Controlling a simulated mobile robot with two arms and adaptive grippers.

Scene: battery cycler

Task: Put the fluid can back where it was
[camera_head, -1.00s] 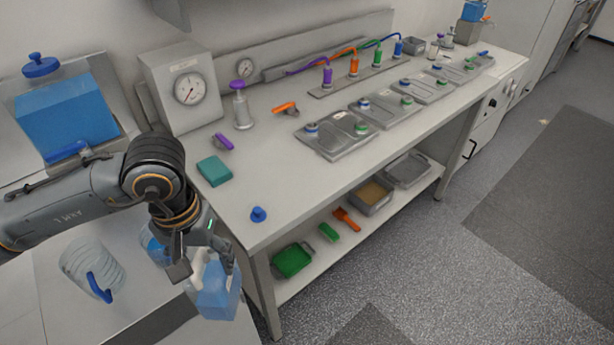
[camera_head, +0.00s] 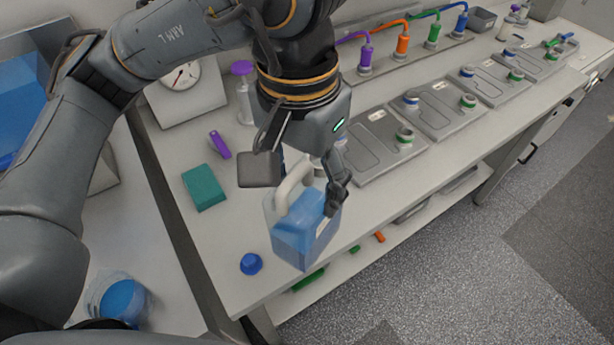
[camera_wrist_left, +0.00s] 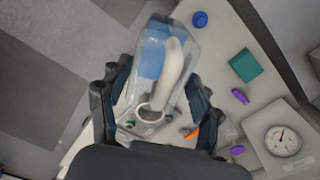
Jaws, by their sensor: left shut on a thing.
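The fluid can (camera_head: 305,225) is a translucent container with blue fluid and a white handle. My left gripper (camera_head: 300,185) is shut on the can and holds it over the front part of the bench, close to the blue cap (camera_head: 251,263). In the left wrist view the can (camera_wrist_left: 155,60) sits between the fingers of my left gripper (camera_wrist_left: 150,95), its open white neck facing the camera. I cannot tell whether its base touches the bench. The blue cap also shows in the left wrist view (camera_wrist_left: 200,19). My right gripper is not in view.
A teal block (camera_head: 203,187) and a purple item (camera_head: 220,145) lie left of the can on the bench. A gauge box (camera_head: 190,95) stands behind. Grey trays (camera_head: 430,108) line the bench to the right. A round blue-filled container (camera_head: 120,298) stands at lower left.

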